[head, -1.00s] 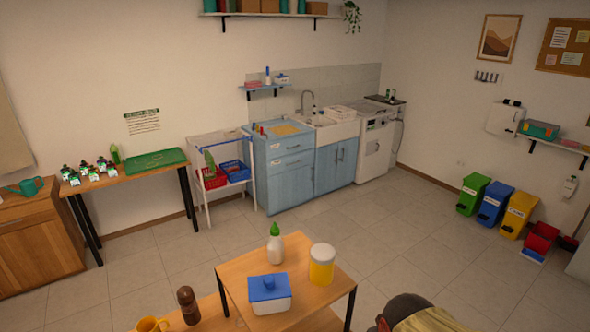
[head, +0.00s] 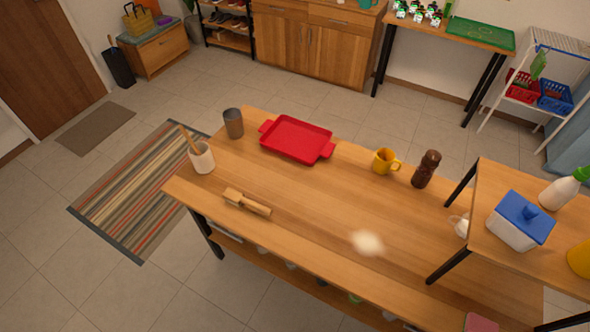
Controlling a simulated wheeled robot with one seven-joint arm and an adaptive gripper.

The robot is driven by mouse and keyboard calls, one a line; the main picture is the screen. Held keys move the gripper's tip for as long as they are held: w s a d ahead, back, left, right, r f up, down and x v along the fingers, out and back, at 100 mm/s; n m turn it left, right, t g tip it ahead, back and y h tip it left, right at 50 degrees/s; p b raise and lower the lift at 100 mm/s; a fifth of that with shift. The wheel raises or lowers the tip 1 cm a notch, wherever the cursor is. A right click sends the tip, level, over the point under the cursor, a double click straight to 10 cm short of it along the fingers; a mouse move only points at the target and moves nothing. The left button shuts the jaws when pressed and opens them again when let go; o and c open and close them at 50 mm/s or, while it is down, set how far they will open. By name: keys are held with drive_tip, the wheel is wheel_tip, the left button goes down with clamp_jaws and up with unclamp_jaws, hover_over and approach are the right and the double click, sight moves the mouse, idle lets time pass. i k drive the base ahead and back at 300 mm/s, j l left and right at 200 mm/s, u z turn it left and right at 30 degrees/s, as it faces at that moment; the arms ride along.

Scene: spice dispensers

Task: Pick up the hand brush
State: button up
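A wooden tool with a handle, which looks like the hand brush (head: 247,203), lies near the front left edge of the long wooden table (head: 310,215) in the head view. Its handle end points to the upper left and its broader block to the lower right. Its bristles cannot be made out. A whitish patch of powder (head: 367,243) lies on the table to its right. My gripper is not in view.
On the table stand a white cup with sticks (head: 201,157), a grey tumbler (head: 233,123), a red tray (head: 296,139), a yellow mug (head: 385,161) and a brown grinder (head: 426,169). A raised shelf (head: 490,245) stands at right. Tabletop around the brush is clear.

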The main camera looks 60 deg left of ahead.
sight(231, 197)
drive_tip(key=u, duration=2.8)
